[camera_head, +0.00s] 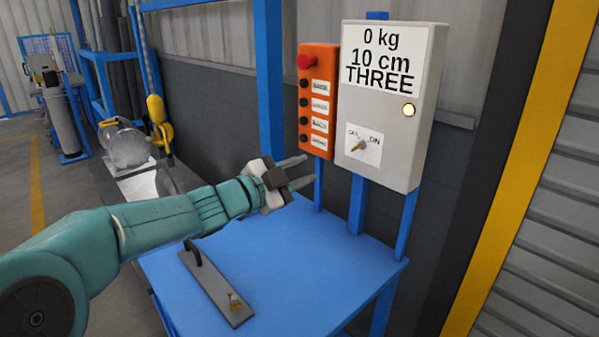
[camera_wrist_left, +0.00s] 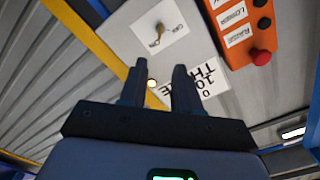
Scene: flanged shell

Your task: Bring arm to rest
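My left arm (camera_head: 150,225) reaches in from the left, over the blue table. My left gripper (camera_head: 307,172) is open and empty, with its two fingers apart and pointing right toward the control boxes. The fingers also show in the left wrist view (camera_wrist_left: 158,85), apart with nothing between them. They appear in front of the grey box (camera_head: 385,105), which reads "0 kg 10 cm THREE". I cannot tell any contact with the boxes. My right gripper is not in view.
The blue table (camera_head: 290,255) holds a grey plate (camera_head: 215,285) with a black handle. An orange button panel (camera_head: 318,100) with a red button stands beside the grey box, on blue posts. A yellow post (camera_head: 520,140) is at right. Open floor (camera_head: 60,200) lies at left.

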